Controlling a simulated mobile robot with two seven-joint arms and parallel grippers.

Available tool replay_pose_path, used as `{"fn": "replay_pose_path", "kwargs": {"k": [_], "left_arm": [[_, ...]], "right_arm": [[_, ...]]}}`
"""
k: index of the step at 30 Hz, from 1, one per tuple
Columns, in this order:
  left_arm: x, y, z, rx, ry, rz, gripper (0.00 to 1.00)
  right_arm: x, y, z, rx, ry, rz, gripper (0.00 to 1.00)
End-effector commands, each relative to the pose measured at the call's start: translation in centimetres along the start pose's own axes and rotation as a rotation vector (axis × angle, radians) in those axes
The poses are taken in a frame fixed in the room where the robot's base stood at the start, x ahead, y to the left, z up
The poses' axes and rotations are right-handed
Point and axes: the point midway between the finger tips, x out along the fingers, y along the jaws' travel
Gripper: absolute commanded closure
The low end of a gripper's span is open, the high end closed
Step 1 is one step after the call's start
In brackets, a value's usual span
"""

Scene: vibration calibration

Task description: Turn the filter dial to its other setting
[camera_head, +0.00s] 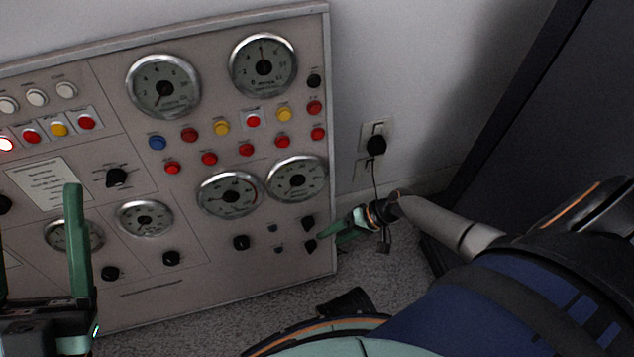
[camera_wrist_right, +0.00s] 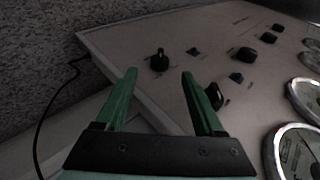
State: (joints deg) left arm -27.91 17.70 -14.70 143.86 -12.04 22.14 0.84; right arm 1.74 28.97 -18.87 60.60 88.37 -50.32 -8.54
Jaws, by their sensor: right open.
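The grey control panel (camera_head: 215,275) carries several black knobs; their labels are too small to read, so I cannot tell which is the filter dial. Two knobs sit near its lower right edge: an upper one (camera_head: 307,222) and a lower one (camera_head: 310,246). My right gripper (camera_head: 328,237) is open and empty beside them at the panel's right edge. In the right wrist view, one knob (camera_wrist_right: 160,60) shows beyond the gap between the fingers (camera_wrist_right: 158,76), and another (camera_wrist_right: 214,96) is partly behind the right finger. My left gripper (camera_head: 40,205) stands open before the panel's lower left, its left finger mostly cut off.
Round gauges (camera_head: 297,178), coloured buttons (camera_head: 247,150) and another black knob (camera_head: 241,242) share the panel. A wall socket with a black plug (camera_head: 376,145) and hanging cable is close to my right gripper. Grey carpet (camera_head: 300,312) lies below; a dark surface (camera_head: 545,130) stands at right.

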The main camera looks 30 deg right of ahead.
Motion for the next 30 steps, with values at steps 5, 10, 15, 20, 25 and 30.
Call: {"fn": "replay_pose_path", "kwargs": {"k": [5,10,15,20,25,30], "left_arm": [[-1.4,0.9,1.6,0.010,-0.013,0.006,0.31],[-2.0,1.3,2.3,0.019,-0.019,0.011,0.31],[-2.1,1.5,2.5,0.021,-0.020,0.013,0.31],[-2.0,1.5,2.5,0.021,-0.021,0.013,0.31],[-2.0,1.5,2.5,0.020,-0.021,0.013,0.31],[-2.0,1.5,2.5,0.019,-0.022,0.013,0.31]], "right_arm": [[3.8,0.3,-0.1,-0.001,0.001,-0.001,0.30],[5.7,0.2,-0.1,0.000,0.001,0.000,0.30],[6.4,0.0,0.0,-0.001,0.001,0.001,0.30],[6.4,0.0,0.0,-0.001,0.001,0.001,0.30],[6.3,0.0,0.0,-0.001,0.001,0.001,0.40],[6.3,0.0,0.0,-0.001,0.001,0.001,0.59]]}}
